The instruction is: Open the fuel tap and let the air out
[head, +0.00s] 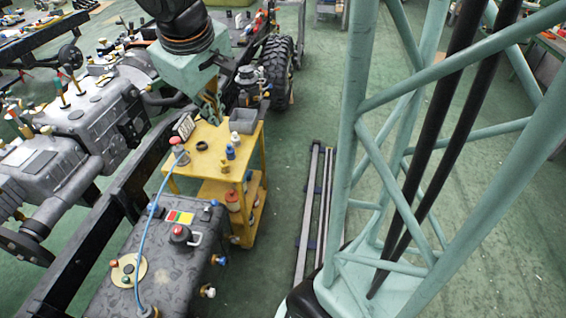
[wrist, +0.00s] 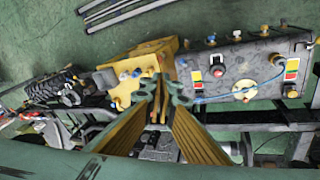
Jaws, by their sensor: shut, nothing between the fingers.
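The dark grey tank (head: 165,250), which looks like the fuel tank, stands at the bottom of the head view and at the right of the wrist view (wrist: 262,48). Small fittings with blue and pale knobs (head: 207,291) stick out of its side; I cannot tell which is the fuel tap. A round cap (head: 180,233) and a pale round plate (head: 128,270) are on its top. A blue hose (head: 151,215) runs over it. My gripper (head: 213,113) is shut and empty, above the far end of the yellow cart; its fingertips also show in the wrist view (wrist: 161,92).
The yellow cart (head: 205,163) carries a grey bin (head: 242,121), small bottles and a black ring. A dark chassis rail (head: 95,245) runs beside the tank, with grey engine parts (head: 50,165) to the left.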

